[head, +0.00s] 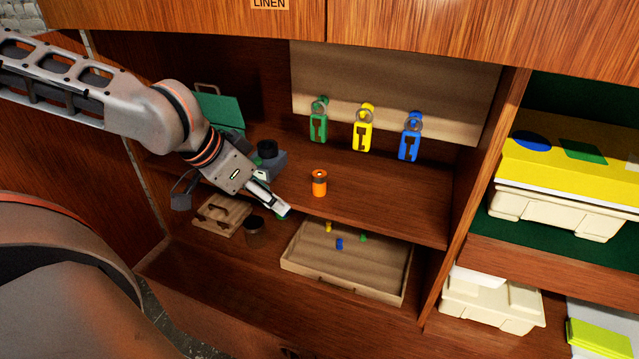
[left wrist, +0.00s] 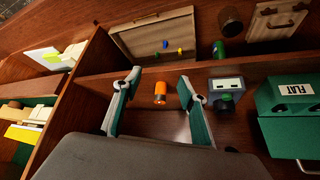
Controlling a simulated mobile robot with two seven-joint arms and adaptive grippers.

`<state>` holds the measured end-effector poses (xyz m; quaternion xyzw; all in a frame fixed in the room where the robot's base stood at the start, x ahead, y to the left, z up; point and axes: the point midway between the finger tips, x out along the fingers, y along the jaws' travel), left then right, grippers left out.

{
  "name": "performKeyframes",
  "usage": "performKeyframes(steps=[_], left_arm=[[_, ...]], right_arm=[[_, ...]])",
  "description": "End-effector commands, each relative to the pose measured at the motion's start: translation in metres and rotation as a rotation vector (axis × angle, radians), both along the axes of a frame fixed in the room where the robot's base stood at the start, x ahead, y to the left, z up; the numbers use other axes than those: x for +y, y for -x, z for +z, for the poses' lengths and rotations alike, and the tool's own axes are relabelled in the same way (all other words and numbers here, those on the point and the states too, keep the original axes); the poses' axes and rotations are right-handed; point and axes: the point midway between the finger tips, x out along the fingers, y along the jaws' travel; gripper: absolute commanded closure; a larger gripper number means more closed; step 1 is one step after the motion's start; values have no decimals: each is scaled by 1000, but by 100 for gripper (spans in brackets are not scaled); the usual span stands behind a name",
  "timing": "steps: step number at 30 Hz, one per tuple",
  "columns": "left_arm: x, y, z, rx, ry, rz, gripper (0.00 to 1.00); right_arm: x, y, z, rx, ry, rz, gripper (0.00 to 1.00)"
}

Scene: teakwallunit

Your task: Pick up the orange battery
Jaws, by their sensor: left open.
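The orange battery (head: 319,183), a small upright cylinder with a dark top, stands on the middle shelf near its front edge. In the left wrist view the orange battery (left wrist: 160,93) shows between my two spread fingers, with neither finger touching it. My left gripper (head: 284,212) comes in from the left and points down and right, left of the battery in the head view. The gripper (left wrist: 159,77) is open and empty. My right gripper is not in view.
A dark grey device (head: 268,160) and a green box (head: 222,112) stand left on the shelf. Green, yellow and blue key tags (head: 362,135) hang behind. Below are a wooden tray (head: 348,287) with small pegs and a dark cup (head: 254,231). The shelf right of the battery is clear.

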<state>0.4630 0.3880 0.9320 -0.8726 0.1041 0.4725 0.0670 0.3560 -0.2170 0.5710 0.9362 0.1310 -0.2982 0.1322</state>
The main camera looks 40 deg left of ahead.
Motion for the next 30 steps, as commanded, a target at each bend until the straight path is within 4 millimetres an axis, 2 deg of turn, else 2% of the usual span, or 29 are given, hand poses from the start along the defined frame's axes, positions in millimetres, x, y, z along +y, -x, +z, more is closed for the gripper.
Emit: performKeyframes(steps=[4,10,15,24,30], left_arm=[[8,2,17,6,11,73,58],[8,-11,16,15,16,95,58],[3,-40,13,17,15,93,58],[-6,-96,14,15,15,92,58],[-10,-115,18,12,16,91,58]], right_arm=[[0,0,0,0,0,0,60],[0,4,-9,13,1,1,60],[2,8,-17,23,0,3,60],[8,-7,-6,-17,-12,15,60],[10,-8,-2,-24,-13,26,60]])
